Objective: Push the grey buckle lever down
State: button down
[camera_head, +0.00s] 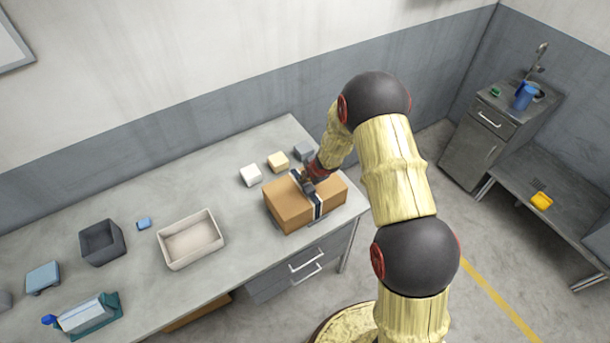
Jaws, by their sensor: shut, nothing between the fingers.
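A brown cardboard box (290,208) with a dark and white strap (319,208) around it sits near the right end of the grey table. My gripper (308,188) is at the top of the box, over the strap, with its fingers shut and nothing held. The grey buckle lever cannot be told apart from my gripper at this size. My gripper and wrist cover part of the strap, and whether the fingers touch the lever cannot be seen.
White (250,175), yellow (278,161) and grey (304,151) blocks stand behind the box. A cream tray (171,262) and a dark open bin (101,243) stand to the left. Bare table (215,180) lies between the tray and the wall. A sink cabinet (475,140) stands far right.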

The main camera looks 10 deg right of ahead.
jog(key=shift+w+a+p, duration=0.1)
jog(key=shift+w+p, duration=0.15)
jog(key=shift+p, duration=0.3)
jog(key=shift+w+a+f, duration=0.1)
jog(key=shift+w+f, duration=0.05)
jog(key=shift+w, duration=0.15)
jog(key=shift+w+a+f, duration=0.1)
jog(key=shift+w+f, duration=0.1)
jog(key=shift+w, duration=0.1)
jog(key=shift+r+p, duration=0.1)
jog(key=shift+p, duration=0.2)
